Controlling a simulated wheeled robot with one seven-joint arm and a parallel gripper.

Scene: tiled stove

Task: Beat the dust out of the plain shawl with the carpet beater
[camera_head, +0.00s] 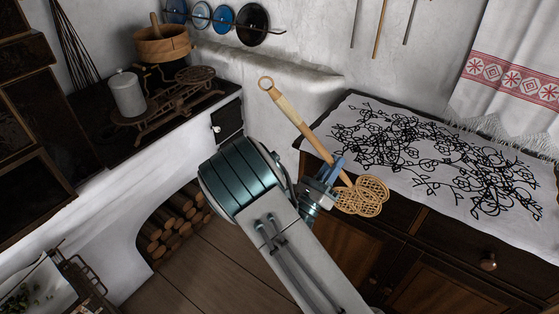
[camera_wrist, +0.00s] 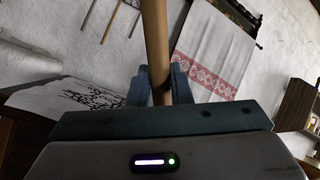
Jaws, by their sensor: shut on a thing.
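The carpet beater has a pale wooden handle (camera_head: 292,107) with a ring at its upper left end and a woven wicker head (camera_head: 361,197) at its lower right end. My gripper (camera_head: 334,169) is shut on its handle near the head, above the cabinet's front left corner. In the wrist view the handle (camera_wrist: 155,45) runs up between the two blue fingers (camera_wrist: 160,85). A white fringed cloth with a red patterned band (camera_head: 511,75) hangs by the wall at right; it also shows in the wrist view (camera_wrist: 215,45). I see no wholly unpatterned shawl.
A white cloth with black floral lines (camera_head: 340,112) covers the dark wooden cabinet (camera_head: 440,245) below the hanging cloth.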

